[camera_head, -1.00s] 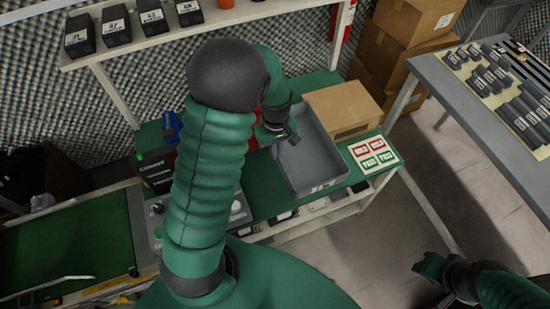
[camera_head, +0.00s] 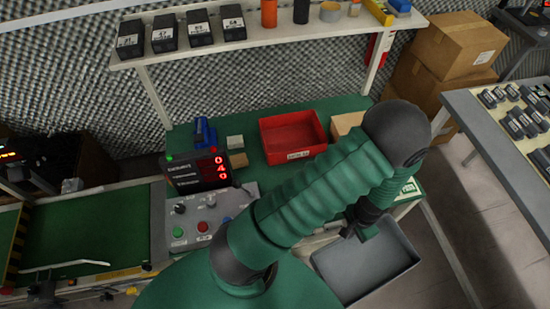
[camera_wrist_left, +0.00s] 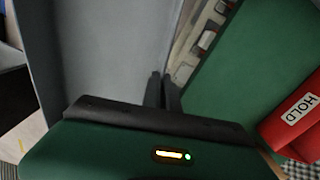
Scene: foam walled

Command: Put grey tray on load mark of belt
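The grey tray (camera_head: 368,268) is empty and hangs in front of the green bench in the head view, clear of the bench top. My left gripper (camera_head: 357,228) is shut on the tray's near-bench wall. In the left wrist view its narrow fingers (camera_wrist_left: 163,92) close together at the grey tray's wall (camera_wrist_left: 95,45). The green belt (camera_head: 85,232) lies at the far left of the head view, with a pale bar across it. I cannot make out a clear load mark. My right gripper is not in view.
The bench (camera_head: 253,140) carries a red bin (camera_head: 292,136), a red-digit display (camera_head: 198,171) and a button panel (camera_head: 200,215) between tray and belt. A shelf (camera_head: 270,30) with black boxes spans above. A grey table (camera_head: 500,150) stands right.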

